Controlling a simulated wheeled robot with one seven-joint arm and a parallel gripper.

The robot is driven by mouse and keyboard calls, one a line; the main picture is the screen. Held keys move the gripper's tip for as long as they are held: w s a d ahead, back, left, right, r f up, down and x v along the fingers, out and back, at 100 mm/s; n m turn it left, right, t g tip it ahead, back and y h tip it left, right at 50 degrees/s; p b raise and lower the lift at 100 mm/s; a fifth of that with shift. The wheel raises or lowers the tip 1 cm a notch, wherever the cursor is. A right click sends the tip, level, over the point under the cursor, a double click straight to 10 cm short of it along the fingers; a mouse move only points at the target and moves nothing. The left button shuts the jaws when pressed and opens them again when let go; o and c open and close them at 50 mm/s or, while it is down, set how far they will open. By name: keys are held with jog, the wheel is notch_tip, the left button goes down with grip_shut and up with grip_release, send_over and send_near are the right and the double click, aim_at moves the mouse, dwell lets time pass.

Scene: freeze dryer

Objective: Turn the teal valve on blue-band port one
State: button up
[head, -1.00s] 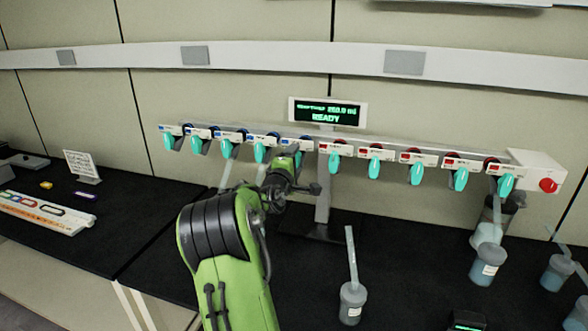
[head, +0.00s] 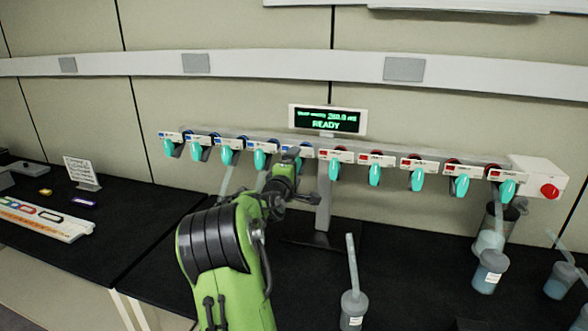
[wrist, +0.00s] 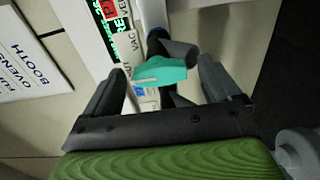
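A row of teal valves hangs from the manifold. The left ports carry blue bands, such as the valve at the far left (head: 168,149); the right ports carry red bands, such as the valve near the display (head: 335,168). My gripper (head: 299,180) is at the innermost blue-band port, left of the first red one, and my arm hides most of that valve in the head view. In the wrist view my gripper (wrist: 160,80) is open, with the teal valve (wrist: 160,71) between its fingers and gaps on both sides. The port numbers are too small to read.
A display (head: 327,119) reading READY stands above the manifold. A lidded flask with a tube (head: 353,306) stands on the black bench in front. More flasks (head: 489,270) are at the right. A white box with a red knob (head: 549,191) ends the manifold.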

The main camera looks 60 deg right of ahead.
jog(key=s+a+b, duration=0.2)
jog(key=a, duration=1.3)
jog(key=shift+s+a, duration=0.25)
jog(key=shift+a, duration=0.05)
jog(key=w+a+f+m+t+y, duration=0.2)
jog(key=a+f+y, duration=0.25)
jog(key=a, duration=0.55)
jog(key=w+a+f+m+t+y, duration=0.1)
jog(key=a+f+m+t+y, duration=0.15)
jog(key=a+y, duration=0.5)
jog(key=s+a+f+n+g+y, duration=0.1)
jog(key=s+a+y, duration=0.2)
jog(key=a, duration=0.8)
jog(key=s+a+f+n+y, duration=0.1)
jog(key=s+a+f+y, duration=0.1)
jog(key=s+a, duration=0.5)
jog(key=a, duration=0.4)
jog(key=shift+s+a+f+n+g+y, duration=0.2)
jog(key=shift+s+a+n+g+y, duration=0.05)
jog(key=shift+n+g+y, duration=0.15)
